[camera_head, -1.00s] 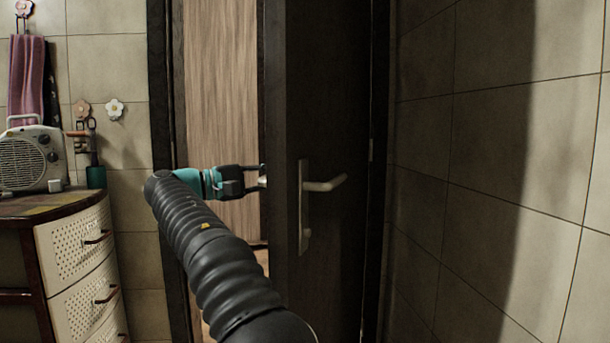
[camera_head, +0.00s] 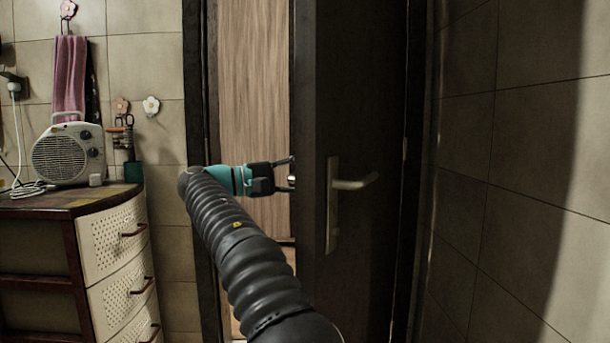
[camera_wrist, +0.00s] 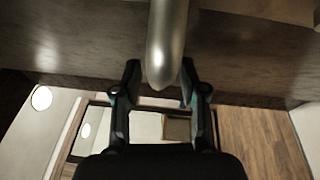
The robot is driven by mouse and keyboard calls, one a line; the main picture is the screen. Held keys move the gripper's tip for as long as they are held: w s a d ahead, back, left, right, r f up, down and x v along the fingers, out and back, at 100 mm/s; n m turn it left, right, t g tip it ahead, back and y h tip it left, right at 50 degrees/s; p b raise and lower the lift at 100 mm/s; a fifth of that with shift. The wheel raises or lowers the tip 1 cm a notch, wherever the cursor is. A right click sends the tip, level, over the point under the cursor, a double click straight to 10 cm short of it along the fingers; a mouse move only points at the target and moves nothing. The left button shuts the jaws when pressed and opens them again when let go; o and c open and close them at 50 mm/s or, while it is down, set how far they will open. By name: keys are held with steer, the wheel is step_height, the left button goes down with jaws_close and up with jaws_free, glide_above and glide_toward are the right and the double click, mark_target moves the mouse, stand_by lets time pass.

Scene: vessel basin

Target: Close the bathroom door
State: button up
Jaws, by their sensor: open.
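The dark bathroom door (camera_head: 365,90) stands partly open, its edge toward me. A metal lever handle (camera_head: 352,184) on a long plate is on its right-hand face. My gripper (camera_head: 287,175) is on the other side of the door, left of its edge, and the door partly hides the fingertips. In the wrist view, my gripper (camera_wrist: 160,88) is open, with a silvery rounded bar (camera_wrist: 167,45), apparently the far-side handle, reaching between its fingers. I cannot tell whether the fingers touch it.
The dark door frame (camera_head: 200,110) stands left of the opening, with a wood-grain surface (camera_head: 252,90) beyond. A drawer cabinet (camera_head: 112,240) with a white fan heater (camera_head: 68,152) is at the left. A tiled wall (camera_head: 530,130) closes in the right side.

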steer(key=v, duration=0.7)
steer(key=shift+a, duration=0.25)
steer(key=shift+s, duration=0.1)
